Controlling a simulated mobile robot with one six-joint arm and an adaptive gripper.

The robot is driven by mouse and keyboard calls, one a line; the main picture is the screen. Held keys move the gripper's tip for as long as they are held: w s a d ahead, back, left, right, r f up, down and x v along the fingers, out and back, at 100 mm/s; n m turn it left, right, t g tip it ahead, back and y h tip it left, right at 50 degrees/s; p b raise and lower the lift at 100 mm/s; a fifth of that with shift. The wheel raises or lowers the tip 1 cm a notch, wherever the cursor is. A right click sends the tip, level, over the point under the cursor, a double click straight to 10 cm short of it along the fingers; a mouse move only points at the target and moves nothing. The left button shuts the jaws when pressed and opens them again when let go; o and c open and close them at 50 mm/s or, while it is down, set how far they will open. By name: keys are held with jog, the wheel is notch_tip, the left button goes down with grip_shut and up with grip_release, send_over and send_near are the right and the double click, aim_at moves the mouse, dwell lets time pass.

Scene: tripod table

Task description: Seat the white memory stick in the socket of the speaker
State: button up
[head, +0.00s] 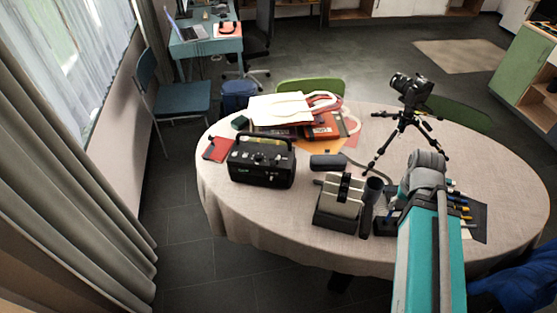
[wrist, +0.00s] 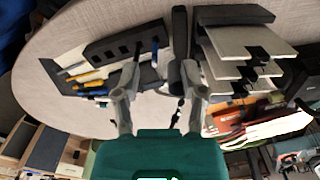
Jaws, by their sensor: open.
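The speaker (head: 262,166) is a black boxy unit with a carrying handle. It stands upright on the left part of the table in the head view. Its socket is too small to make out. I cannot pick out the white memory stick in either view. My gripper (wrist: 159,60) is open in the wrist view, above the table's right part. A dark slotted block (wrist: 112,46) lies close to its left finger. I see nothing clearly held between the fingers. In the head view my own arm hides the gripper and part of the table there.
Bags and folders (head: 292,108) lie behind the speaker. Pens (wrist: 88,78) lie by the slotted block.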

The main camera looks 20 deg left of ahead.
jog(key=w+a+t+y, duration=0.1)
jog(key=w+a, duration=0.3)
jog(key=a, duration=0.8)
jog(key=w+a+t+y+b, duration=0.1)
jog(key=w+a, duration=0.3)
jog(key=a, duration=0.9)
jog(key=w+a+n+t+y+b, duration=0.1)
jog(key=w+a, duration=0.3)
jog(key=a, duration=0.9)
jog(key=shift+w+r+t+y, duration=0.25)
jog(key=shift+w+t+y, duration=0.15)
jog(key=shift+y, duration=0.5)
jog(key=shift+a+f, duration=0.1)
jog(key=shift+f, duration=0.05)
jog(key=b+x, duration=0.7)
jog(key=x, duration=0.1)
jog(key=shift+a+f+b, duration=0.1)
jog(key=shift+f+b, duration=0.1)
jog(key=shift+b, duration=0.1)
